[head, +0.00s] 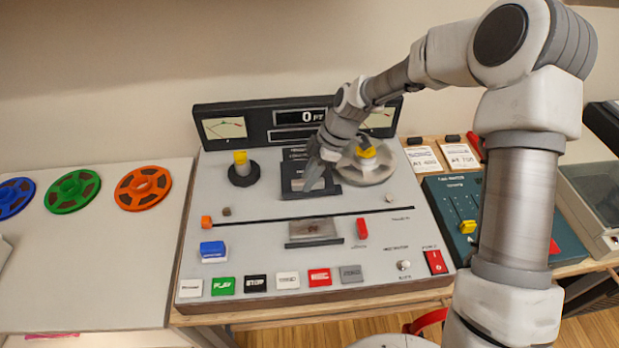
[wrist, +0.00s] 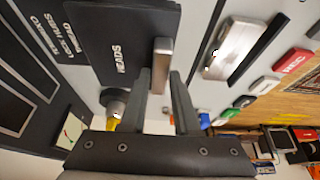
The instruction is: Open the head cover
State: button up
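The head cover (head: 292,167) is a black plate near the middle of the grey tape machine in the head view, partly hidden by my arm. In the wrist view the cover (wrist: 105,35) reads "HEADS" and has a silver bar handle (wrist: 162,58) near its edge. My gripper (wrist: 161,76) is open, its two dark fingers apart with the lower end of the handle showing between them. I cannot tell whether either finger touches it. In the head view my gripper (head: 313,178) is over the cover's right part.
The machine (head: 235,265) has a reel of tape (head: 365,172) just right of my gripper and an empty spindle (head: 242,172) to the left. A silver block (head: 313,229) and several coloured buttons are in front. Coloured reels (head: 143,188) lie on the left table.

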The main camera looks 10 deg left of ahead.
jog(key=o, duration=0.3)
jog(key=p+v, duration=0.1)
jog(key=v, duration=1.6)
jog(key=shift+d+r, duration=0.15)
jog(key=shift+p, duration=0.3)
jog(key=s+d+r+m+t+h, duration=0.1)
jog(key=s+d+r+m+t, duration=0.1)
jog(key=s+d+r+m, duration=0.2)
jog(key=s+d+r+m+t+h, duration=0.1)
jog(key=s+d+r+m+t, duration=0.1)
jog(key=s+d+m, duration=0.5)
jog(key=s+d+r+m+t+h+p, duration=0.1)
jog(key=s+d+r+m, duration=0.4)
jog(key=s+m, duration=0.5)
jog(key=s+d+t+h, duration=0.1)
jog(key=s, duration=0.2)
jog(key=shift+d+r+t, duration=0.15)
jog(key=shift+r+t, duration=0.2)
jog(key=shift+t, duration=0.05)
